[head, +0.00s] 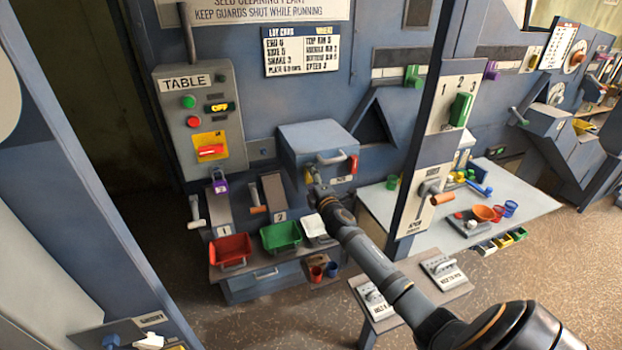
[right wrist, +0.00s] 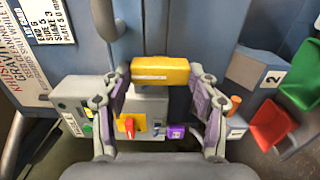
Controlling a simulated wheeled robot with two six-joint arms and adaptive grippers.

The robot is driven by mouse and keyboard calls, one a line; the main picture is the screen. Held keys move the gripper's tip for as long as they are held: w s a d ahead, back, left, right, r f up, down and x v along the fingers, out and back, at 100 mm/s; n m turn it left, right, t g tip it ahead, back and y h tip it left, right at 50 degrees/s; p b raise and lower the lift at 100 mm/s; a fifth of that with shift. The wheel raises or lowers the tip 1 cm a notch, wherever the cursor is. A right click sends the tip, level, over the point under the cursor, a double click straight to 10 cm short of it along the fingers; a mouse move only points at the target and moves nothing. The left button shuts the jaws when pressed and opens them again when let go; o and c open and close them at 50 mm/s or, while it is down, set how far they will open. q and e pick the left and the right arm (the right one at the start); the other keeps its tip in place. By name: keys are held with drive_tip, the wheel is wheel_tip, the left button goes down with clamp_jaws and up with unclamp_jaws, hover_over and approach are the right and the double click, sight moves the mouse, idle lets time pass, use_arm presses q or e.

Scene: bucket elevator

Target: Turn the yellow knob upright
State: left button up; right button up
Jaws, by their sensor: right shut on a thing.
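The yellow knob (right wrist: 160,70) shows in the right wrist view as a block lying across between the two fingers. My right gripper (right wrist: 160,82) is shut on it, with one finger at each end. My left gripper is not in view.
The TABLE control box (head: 200,125) with a red switch stands left of my gripper. A red tray (head: 231,250), a green tray (head: 281,236) and a white tray (head: 315,227) sit below. A blue post (head: 425,150) rises close right of my arm.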

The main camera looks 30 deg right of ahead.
drive_tip(key=o, duration=1.1)
drive_tip(key=shift+o, duration=0.2)
drive_tip(key=shift+s+f, duration=0.1)
drive_tip(key=shift+s, duration=0.15)
drive_tip(key=v, duration=1.1)
drive_tip(key=shift+s+a, duration=0.2)
drive_tip(key=shift+a, duration=0.05)
